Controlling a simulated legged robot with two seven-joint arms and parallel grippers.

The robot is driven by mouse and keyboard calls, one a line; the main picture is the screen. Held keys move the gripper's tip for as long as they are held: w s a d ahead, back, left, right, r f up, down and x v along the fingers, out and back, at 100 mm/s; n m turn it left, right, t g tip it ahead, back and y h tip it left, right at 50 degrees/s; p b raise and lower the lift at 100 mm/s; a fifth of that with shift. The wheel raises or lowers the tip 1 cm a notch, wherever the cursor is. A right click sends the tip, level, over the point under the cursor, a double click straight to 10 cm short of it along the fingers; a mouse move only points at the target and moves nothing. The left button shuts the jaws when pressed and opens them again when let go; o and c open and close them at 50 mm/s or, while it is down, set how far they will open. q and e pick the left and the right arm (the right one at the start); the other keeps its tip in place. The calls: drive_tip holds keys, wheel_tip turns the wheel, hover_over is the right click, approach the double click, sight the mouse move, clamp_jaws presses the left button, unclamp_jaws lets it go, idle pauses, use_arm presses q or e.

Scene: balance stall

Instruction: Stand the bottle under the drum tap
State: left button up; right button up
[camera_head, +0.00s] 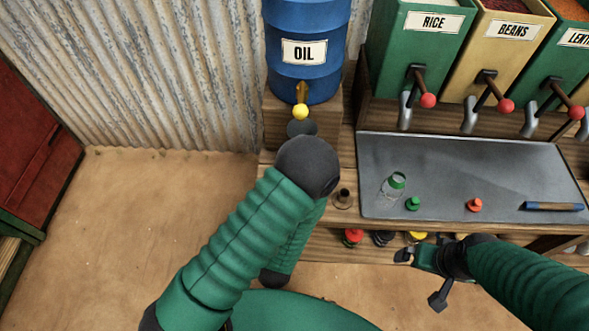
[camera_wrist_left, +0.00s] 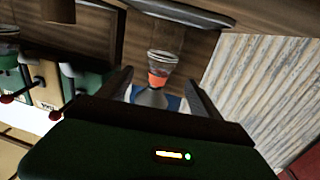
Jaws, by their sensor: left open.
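The blue oil drum (camera_head: 305,45) stands at the top of the head view. Its tap has a yellow knob (camera_head: 300,111), above a dark round plate (camera_head: 302,128) on a wooden block. In the left wrist view, a clear bottle (camera_wrist_left: 165,62) with an orange neck appears upside down between the two dark fingers of my left gripper (camera_wrist_left: 160,82). The fingers stand apart; I cannot tell its distance. My left arm hides this bottle and the left gripper in the head view. My right gripper (camera_head: 420,262) is low, near the counter's front; its jaws are unclear.
A grey mat (camera_head: 450,160) holds a green-necked clear bottle (camera_head: 393,187), a green stopper (camera_head: 412,204), an orange stopper (camera_head: 474,205) and a blue bar (camera_head: 553,206). Bins with red-knobbed levers stand behind. A small dark-topped piece (camera_head: 343,198) stands left of the mat.

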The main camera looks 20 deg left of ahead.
use_arm(q)
drive_tip(key=shift+s, duration=0.35)
drive_tip(key=w+f+g, duration=0.1)
drive_tip(key=g, duration=0.1)
drive_tip(key=w+a+f+n+g, duration=0.1)
drive_tip(key=w+f+g, duration=0.1)
drive_tip(key=shift+s+d+f+g+h, duration=0.15)
drive_tip(key=shift+g+h, duration=0.15)
drive_tip(key=shift+g, duration=0.3)
drive_tip(key=shift+w+a+f+g+h, duration=0.15)
drive_tip(key=shift+g+h, duration=0.15)
drive_tip(key=shift+g, duration=0.3)
drive_tip(key=s+g, duration=0.1)
drive_tip(key=s+g+h, duration=0.1)
drive_tip(key=s+m+g, duration=0.1)
drive_tip(key=s+g, duration=0.1)
drive_tip(key=shift+s+r+h, duration=0.1)
drive_tip(key=shift+r+h, duration=0.2)
drive_tip(key=shift+r, duration=0.05)
drive_tip(key=s+a+r+m+g, duration=0.1)
drive_tip(key=s+a+r+g, duration=0.2)
drive_tip(key=s, duration=0.7)
drive_tip(key=shift+a+r+m+g, duration=0.2)
drive_tip(key=shift+m+g, duration=0.2)
drive_tip(key=shift+g, duration=0.5)
